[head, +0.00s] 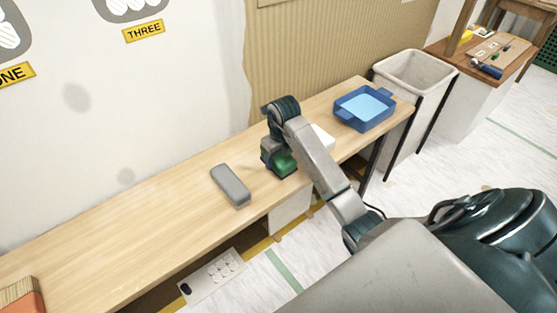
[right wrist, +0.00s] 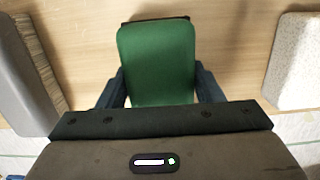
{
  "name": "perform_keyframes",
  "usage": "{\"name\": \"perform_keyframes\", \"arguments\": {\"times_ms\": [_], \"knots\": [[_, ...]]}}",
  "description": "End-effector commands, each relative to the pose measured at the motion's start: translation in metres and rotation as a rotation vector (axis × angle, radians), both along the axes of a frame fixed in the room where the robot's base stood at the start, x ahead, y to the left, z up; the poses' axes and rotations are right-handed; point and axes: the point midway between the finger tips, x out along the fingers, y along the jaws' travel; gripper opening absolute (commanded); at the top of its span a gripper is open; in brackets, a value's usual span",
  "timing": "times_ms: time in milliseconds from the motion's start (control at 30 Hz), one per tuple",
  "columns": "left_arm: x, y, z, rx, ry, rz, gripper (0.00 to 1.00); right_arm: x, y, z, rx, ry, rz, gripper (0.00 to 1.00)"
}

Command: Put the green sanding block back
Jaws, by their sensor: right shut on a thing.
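The green sanding block (head: 284,164) is at the wooden bench, under my right gripper (head: 278,162). In the right wrist view the green sanding block (right wrist: 157,62) fills the space between the two dark fingers, and my right gripper (right wrist: 157,88) is shut on it. The block is upright and close to the bench top; I cannot tell whether it touches the wood. My left gripper is not in view.
On the bench (head: 120,230) a grey brush (head: 231,185) lies left of the block, a white block (head: 322,137) sits right of it, and a blue tray (head: 364,108) stands farther right. An orange-handled brush (head: 22,297) lies far left. A white bin (head: 413,75) stands beyond the bench.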

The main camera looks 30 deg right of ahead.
Motion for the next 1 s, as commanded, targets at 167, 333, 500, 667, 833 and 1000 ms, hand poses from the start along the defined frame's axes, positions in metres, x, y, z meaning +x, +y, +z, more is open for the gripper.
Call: {"name": "perform_keyframes", "arguments": {"times_ms": [167, 333, 500, 667, 833, 1000], "knots": [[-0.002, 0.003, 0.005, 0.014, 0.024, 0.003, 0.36, 0.000, 0.000, -0.012, 0.000, 0.000, 0.001, 0.36], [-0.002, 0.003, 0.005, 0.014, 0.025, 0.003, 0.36, 0.000, 0.000, -0.012, 0.000, -0.001, 0.001, 0.36], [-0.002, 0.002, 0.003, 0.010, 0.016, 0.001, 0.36, 0.000, 0.000, -0.015, 0.000, 0.000, 0.001, 0.64], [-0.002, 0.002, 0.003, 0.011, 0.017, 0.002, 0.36, 0.000, 0.000, -0.015, 0.000, 0.000, 0.001, 0.82], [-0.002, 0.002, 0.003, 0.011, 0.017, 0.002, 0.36, 0.000, 0.000, -0.014, 0.000, 0.000, 0.001, 0.82], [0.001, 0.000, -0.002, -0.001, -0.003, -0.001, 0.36, 0.000, 0.000, -0.017, 0.000, 0.000, 0.001, 0.82]]}}
